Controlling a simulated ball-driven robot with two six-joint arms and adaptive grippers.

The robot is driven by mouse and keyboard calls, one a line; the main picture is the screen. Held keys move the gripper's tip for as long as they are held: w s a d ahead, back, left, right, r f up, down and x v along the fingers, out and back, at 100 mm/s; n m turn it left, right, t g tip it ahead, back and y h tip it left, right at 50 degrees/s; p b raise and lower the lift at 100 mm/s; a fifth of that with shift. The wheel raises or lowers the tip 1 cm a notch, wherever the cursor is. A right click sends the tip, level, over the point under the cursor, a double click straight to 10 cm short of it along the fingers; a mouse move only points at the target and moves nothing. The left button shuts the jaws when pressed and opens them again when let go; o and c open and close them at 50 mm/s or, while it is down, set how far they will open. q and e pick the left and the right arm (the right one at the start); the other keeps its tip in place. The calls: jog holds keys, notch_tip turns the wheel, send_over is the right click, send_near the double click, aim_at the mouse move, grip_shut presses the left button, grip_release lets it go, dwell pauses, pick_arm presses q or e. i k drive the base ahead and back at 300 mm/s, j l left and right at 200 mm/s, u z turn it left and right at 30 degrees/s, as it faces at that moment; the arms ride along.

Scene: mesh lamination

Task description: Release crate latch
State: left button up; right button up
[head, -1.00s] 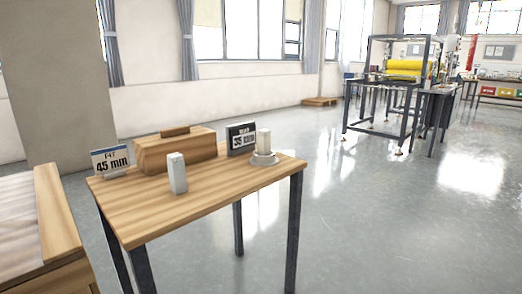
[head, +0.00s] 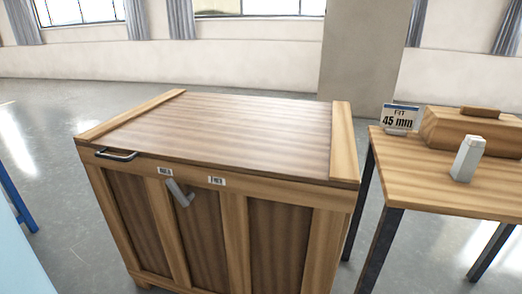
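A large wooden crate (head: 225,130) stands in the middle of the head view with its lid down. A grey metal latch lever (head: 180,193) sits on its front face just under the lid edge, tilted, between two small white labels, one to its left (head: 165,171) and one to its right (head: 217,180). The label text is too small to read surely. A dark bar handle (head: 116,155) is at the lid's front left corner. Neither of my grippers shows in the head view.
A wooden table (head: 450,190) stands close to the crate's right, bearing a "45 mm" sign (head: 400,119), a wooden box (head: 472,132) and a pale block (head: 467,158). A blue leg (head: 15,190) and pale surface (head: 15,250) are at the left edge. Floor behind is clear.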

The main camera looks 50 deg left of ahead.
aim_at(184, 201)
jog(key=u, duration=2.2)
jog(key=j, duration=1.4)
jog(key=i+j, duration=0.1)
jog(key=j, duration=1.3)
